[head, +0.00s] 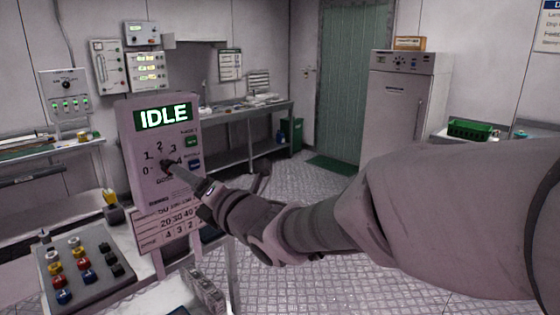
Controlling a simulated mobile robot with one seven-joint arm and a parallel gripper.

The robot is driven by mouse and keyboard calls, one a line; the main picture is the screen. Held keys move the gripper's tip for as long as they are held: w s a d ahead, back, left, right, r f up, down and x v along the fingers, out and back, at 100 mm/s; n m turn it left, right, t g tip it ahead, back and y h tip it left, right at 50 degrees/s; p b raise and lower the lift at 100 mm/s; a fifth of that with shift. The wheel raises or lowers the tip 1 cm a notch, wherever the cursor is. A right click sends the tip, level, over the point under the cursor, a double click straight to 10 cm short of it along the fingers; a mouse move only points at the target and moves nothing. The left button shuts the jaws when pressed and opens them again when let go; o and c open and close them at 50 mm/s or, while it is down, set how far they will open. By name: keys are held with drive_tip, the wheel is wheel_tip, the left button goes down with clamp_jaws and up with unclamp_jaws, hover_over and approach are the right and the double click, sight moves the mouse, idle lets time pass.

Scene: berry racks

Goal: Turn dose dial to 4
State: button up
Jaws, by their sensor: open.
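The dose dial (166,164) is a small dark knob on a grey upright panel (126,125), ringed by the numerals 0 to 4. The 4 sits at its right, partly crowded by my gripper. The pointer's direction is too small and covered to tell. A green display (163,116) above the dial reads IDLE. My gripper (178,172) reaches in from the right with its fingertips at the dial's lower right. It is open; whether its fingers touch or straddle the knob cannot be told.
A green button (191,142) and a blue button (195,164) sit right of the dial. A number table (168,228) hangs below. A box of coloured buttons (98,277) stands at the lower left. The floor (320,185) behind my arm is clear.

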sight(170, 174)
drive_tip(key=x, duration=0.9)
drive_tip(key=shift+a+p, duration=0.1)
drive_tip(key=shift+p, duration=0.3)
clamp_jaws()
